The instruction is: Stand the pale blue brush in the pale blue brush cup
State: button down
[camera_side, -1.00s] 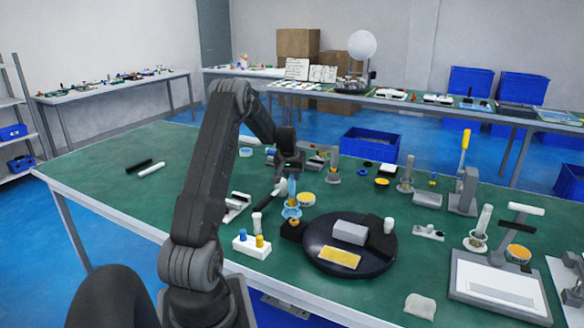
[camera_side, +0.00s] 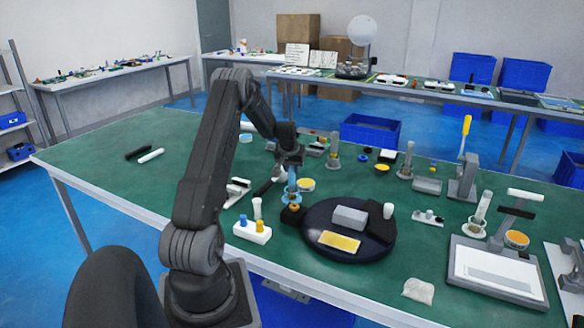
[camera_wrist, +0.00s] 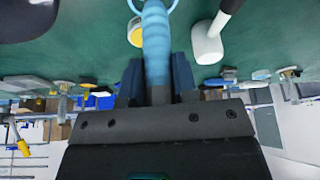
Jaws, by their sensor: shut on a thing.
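My gripper (camera_side: 290,160) is shut on the pale blue brush (camera_side: 291,180), which hangs upright below the jaws. The wrist view shows the brush (camera_wrist: 156,45) between my two fingers (camera_wrist: 156,92). The pale blue brush cup (camera_side: 291,198) is directly below my gripper, by the left edge of the round black tray. Its rim shows around the far end of the brush at the top of the wrist view. The brush's lower end overlaps the cup in the side view; how deep it sits is hidden.
The round black tray (camera_side: 318,240) bears a grey block and a yellow pad. A white holder (camera_side: 252,235) with blue and yellow pegs stands at the near left. A white-headed mallet-like tool (camera_wrist: 207,45) lies close beside the brush. The green table's left part is mostly clear.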

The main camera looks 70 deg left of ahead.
jog(key=shift+f, duration=0.3)
dwell(0.4)
jog(key=c, duration=0.8)
grip_release()
jog(key=shift+r, duration=0.15)
jog(key=v, duration=1.3)
jog(key=w+d+r+m+t, duration=0.1)
jog(key=w+d+r+m, duration=0.15)
jog(key=d, duration=0.55)
jog(key=w+d+r+m, duration=0.1)
jog(key=w+d+r, duration=0.1)
jog(key=d+r, duration=0.35)
jog(key=s+d+r+m+t+h, duration=0.1)
jog(key=s+d+m, duration=0.1)
jog(key=d, duration=1)
jog(key=s+d+r+m+t+h, duration=0.1)
jog(key=s+d+r+m, duration=0.15)
jog(key=d, duration=0.85)
jog(key=s+d+f+m+h, duration=0.1)
jog(key=s+d+f+m, duration=0.1)
jog(key=s+d, duration=0.7)
jog(key=shift+s+d+f+m+h, duration=0.25)
jog(key=shift+d+f+m+h, duration=0.15)
jog(key=shift+m, duration=0.3)
